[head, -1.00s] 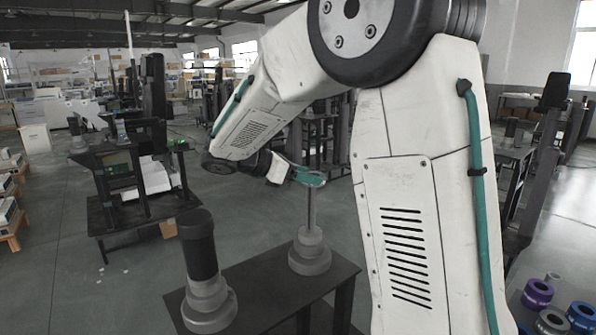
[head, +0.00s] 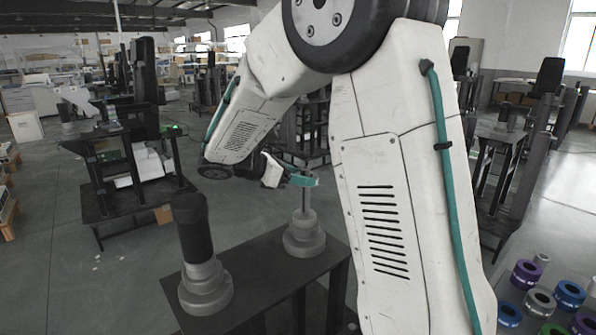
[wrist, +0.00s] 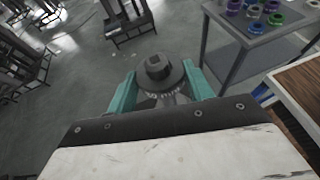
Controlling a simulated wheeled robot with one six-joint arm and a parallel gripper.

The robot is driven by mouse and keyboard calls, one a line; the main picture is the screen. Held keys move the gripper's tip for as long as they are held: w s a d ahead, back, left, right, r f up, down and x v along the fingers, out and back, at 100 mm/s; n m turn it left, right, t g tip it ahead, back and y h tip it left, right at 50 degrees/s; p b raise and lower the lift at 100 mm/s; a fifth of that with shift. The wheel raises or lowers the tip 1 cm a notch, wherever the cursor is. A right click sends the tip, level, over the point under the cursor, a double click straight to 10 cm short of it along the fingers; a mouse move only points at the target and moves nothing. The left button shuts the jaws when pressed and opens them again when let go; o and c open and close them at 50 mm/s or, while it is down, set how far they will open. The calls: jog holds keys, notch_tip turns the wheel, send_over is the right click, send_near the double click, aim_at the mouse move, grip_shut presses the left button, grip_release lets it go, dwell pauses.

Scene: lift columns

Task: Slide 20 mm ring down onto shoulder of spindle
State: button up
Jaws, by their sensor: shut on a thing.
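The spindle (head: 305,204) is a thin grey rod rising upright from a stepped round grey base (head: 303,241) on a dark table. My gripper (head: 308,180), with teal fingers, is at the rod, clearly above the base's upper step. In the wrist view, my gripper (wrist: 160,88) is shut on a dark grey ring (wrist: 163,97) with pale lettering on its side. A square-topped post stands up at the ring's middle, so the ring appears to be around the spindle. In the head view the ring is mostly hidden by the fingers.
A dark cylinder on a stepped grey base (head: 196,240) stands to the left on the same dark table (head: 250,262). Several purple, blue and grey rings (head: 541,302) sit at the lower right. In the wrist view, a grey table (wrist: 250,45) carries several coloured rings.

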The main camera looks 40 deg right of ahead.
aim_at(301, 207)
jog(key=shift+s+d+f, duration=0.1)
jog(key=shift+d+f, duration=0.05)
jog(key=shift+f, duration=4.35)
jog(key=o, duration=1.5)
jog(key=shift+d, duration=0.2)
jog(key=shift+a, duration=0.2)
